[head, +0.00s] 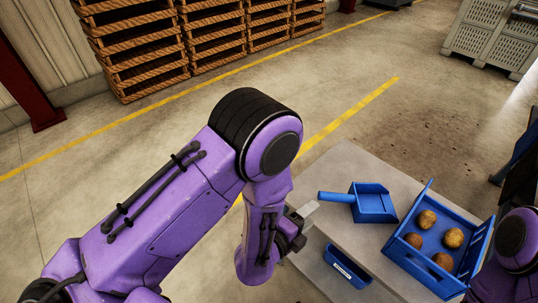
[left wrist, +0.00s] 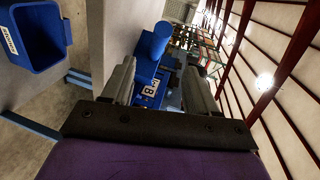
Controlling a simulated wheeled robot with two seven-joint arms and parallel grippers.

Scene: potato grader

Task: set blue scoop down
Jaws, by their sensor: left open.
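The blue scoop (head: 373,203) lies on the grey table (head: 345,165), with its handle (head: 334,197) pointing left toward my left gripper. My left gripper (head: 306,211) is open at the table's left edge, just short of the handle's end. In the left wrist view, the two fingers of my left gripper (left wrist: 158,82) stand apart with nothing clamped between them. A blue round shape that looks like the scoop's handle (left wrist: 152,42) shows beyond them. My right gripper is out of view.
A blue crate (head: 478,246) with several potatoes stands on the table, right of the scoop. A blue labelled bin (head: 347,267) sits lower, beside the table's front edge; it also shows in the left wrist view (left wrist: 38,40). Wooden pallets (head: 135,50) are stacked far back.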

